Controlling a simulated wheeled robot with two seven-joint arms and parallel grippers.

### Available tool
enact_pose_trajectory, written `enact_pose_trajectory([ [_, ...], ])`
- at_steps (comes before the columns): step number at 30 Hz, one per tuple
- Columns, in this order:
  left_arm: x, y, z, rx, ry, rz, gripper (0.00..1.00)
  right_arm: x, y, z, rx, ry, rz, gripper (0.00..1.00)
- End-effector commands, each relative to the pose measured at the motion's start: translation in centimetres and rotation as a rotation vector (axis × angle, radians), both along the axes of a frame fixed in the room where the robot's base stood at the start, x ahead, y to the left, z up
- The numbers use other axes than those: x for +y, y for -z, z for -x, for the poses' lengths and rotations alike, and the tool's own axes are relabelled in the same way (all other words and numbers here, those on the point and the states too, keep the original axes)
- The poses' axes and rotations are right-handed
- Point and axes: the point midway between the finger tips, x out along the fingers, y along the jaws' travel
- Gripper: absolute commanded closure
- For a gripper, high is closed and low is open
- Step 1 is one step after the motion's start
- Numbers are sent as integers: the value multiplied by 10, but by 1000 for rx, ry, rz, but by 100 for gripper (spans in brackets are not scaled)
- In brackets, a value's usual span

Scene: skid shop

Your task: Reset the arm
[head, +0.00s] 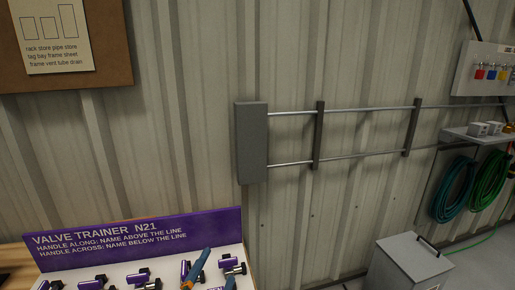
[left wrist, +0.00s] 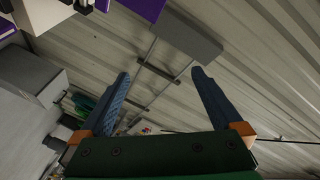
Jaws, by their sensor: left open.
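My left gripper (head: 213,268) shows at the bottom of the head view, its blue fingers in front of the valve trainer. In the left wrist view its two blue fingers (left wrist: 160,76) stand wide apart with nothing between them but the wall behind. The valve trainer (head: 137,240) has a purple back panel lettered "VALVE TRAINER N21" and a white board with several purple-handled black valves (head: 140,277). Part of this board is hidden by the fingers and cut off by the frame. My right gripper is in neither view.
A grey box (head: 251,142) with metal rails is fixed to the corrugated wall. A grey case (head: 409,263) stands at lower right, below green hoses (head: 489,180) and a shelf (head: 475,136). A notice board (head: 105,75) hangs upper left.

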Motion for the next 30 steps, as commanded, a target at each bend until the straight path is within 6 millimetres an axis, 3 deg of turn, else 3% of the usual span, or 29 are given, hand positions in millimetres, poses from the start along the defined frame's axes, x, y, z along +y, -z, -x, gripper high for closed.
enact_pose_trajectory([
  [1, 19, 32, 18, 157, -84, 103, 0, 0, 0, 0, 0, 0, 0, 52],
  [3, 41, 72, 47, 361, -196, 226, 0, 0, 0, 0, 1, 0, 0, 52],
  [6, 59, 114, 91, 590, -320, 349, 0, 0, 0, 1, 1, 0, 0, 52],
  [12, 74, 162, 179, 944, -509, 499, 0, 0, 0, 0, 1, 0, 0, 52],
  [17, 77, 178, 246, 1179, -635, 571, 0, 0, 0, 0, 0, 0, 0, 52],
  [26, 75, 299, 246, 1246, -655, 548, 0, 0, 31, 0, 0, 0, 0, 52],
  [30, 77, 377, 260, 1280, -664, 529, 0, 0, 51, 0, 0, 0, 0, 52],
])
